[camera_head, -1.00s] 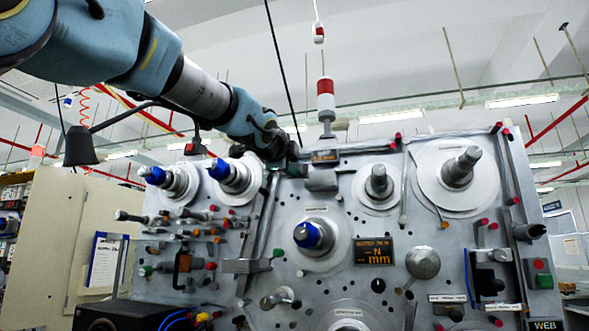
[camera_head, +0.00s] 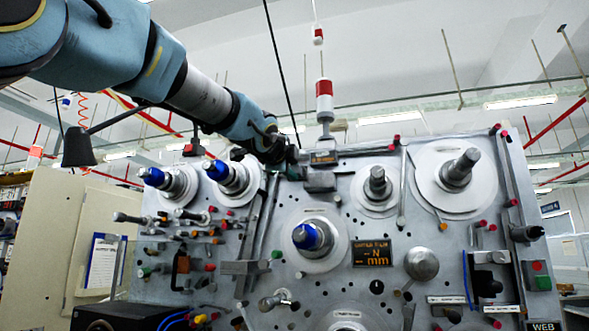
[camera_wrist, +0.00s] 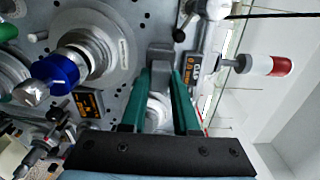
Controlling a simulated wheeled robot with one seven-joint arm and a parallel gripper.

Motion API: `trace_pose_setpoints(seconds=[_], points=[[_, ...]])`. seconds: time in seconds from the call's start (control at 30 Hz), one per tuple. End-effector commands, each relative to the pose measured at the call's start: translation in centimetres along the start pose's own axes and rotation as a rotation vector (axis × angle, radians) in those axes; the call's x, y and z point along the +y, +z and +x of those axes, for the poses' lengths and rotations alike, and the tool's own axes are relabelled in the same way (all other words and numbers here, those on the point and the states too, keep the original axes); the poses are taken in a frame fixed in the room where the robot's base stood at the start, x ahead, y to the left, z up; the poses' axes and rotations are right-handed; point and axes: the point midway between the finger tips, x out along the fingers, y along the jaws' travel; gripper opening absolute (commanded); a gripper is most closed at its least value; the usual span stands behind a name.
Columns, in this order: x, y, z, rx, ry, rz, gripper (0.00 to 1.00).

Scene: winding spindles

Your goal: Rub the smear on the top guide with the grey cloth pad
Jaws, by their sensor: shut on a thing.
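My gripper (camera_wrist: 166,76) shows two green fingers in the wrist view, closed on a small grey block that appears to be the grey cloth pad (camera_wrist: 160,55). In the head view my gripper (camera_head: 291,160) is at the top edge of the metal panel, left of the small display. The pad cannot be told apart from the grey fittings there. A grey bar along the panel's top edge (camera_head: 362,150) may be the top guide. I cannot make out the smear, nor whether the pad touches the guide.
The panel (camera_head: 345,277) carries several spindles, including a blue-tipped one (camera_head: 307,237) below my gripper. A red-and-white signal light (camera_head: 324,102) stands close to my gripper's right. Open air lies above the panel.

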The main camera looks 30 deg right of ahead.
Motion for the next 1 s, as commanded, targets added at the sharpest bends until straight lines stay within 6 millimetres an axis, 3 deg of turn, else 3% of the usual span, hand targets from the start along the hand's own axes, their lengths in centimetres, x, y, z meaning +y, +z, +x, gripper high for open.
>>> trace_pose_setpoints(seconds=[0.4, 1.0], points=[[-0.1, 0.0, 4.2, 0.001, -0.001, -0.001, 0.00], [0.0, 0.1, 4.9, 0.001, -0.001, -0.001, 0.00]])
